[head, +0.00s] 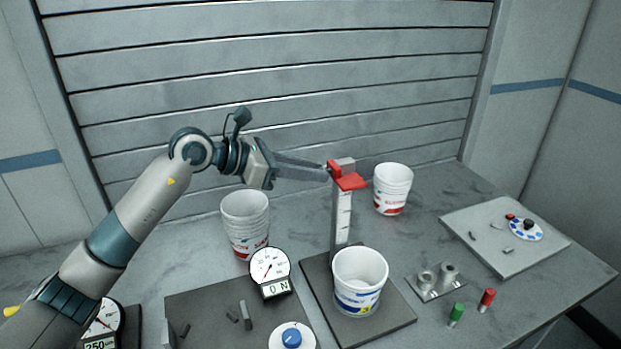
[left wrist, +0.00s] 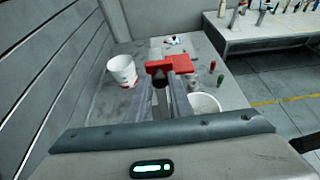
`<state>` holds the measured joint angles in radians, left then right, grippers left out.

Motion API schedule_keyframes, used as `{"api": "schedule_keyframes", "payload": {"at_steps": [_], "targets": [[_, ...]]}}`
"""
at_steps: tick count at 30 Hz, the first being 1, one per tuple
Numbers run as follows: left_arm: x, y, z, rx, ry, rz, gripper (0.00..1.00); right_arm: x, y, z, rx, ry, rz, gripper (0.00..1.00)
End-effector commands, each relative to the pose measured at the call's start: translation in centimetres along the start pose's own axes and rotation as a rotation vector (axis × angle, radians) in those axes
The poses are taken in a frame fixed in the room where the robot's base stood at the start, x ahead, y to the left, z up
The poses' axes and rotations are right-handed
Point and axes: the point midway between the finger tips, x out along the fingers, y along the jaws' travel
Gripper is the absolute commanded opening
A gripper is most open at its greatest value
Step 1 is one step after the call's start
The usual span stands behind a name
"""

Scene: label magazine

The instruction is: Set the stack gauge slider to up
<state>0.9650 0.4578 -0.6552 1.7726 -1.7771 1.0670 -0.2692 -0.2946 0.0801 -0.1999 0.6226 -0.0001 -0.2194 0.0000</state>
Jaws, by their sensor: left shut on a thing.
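The stack gauge is an upright grey post (head: 341,218) with scale marks, standing on a dark base plate (head: 386,331). Its red slider (head: 350,181) is at the top of the post. My left gripper (head: 328,173) reaches in from the left and is shut on the red slider. In the left wrist view the two fingers (left wrist: 168,88) meet the red slider (left wrist: 180,65). A white cup (head: 360,278) stands on the base plate in front of the post. My right gripper is not in view.
A stack of white cups (head: 245,220) stands left of the gauge, and another (head: 393,188) behind it to the right. Dial gauges (head: 270,270) and a blue knob (head: 292,338) are at front left. Green (head: 456,314) and red (head: 487,300) cylinders stand at right, near a grey panel (head: 485,245).

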Motion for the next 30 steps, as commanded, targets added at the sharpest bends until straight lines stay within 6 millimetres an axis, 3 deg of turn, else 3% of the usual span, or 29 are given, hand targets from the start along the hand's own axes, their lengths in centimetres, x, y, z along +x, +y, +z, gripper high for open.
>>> {"api": "schedule_keyframes", "payload": {"at_steps": [7, 8, 9, 22, 30], "targets": [[-0.2, 0.1, 0.6, 0.004, -0.01, 0.005, 0.0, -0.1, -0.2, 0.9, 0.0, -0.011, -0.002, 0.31], [-0.2, 0.1, 0.6, 0.004, -0.01, 0.005, 0.26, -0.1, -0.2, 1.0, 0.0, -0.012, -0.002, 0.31], [-0.2, 0.1, 0.6, 0.005, -0.01, 0.005, 0.36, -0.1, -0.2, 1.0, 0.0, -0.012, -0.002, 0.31], [-0.4, 0.1, 0.2, 0.003, -0.006, 0.004, 0.37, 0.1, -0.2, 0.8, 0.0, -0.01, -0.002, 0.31], [-3.0, 0.2, 0.0, 0.005, -0.006, 0.007, 0.37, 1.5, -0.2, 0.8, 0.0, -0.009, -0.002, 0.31]]}}
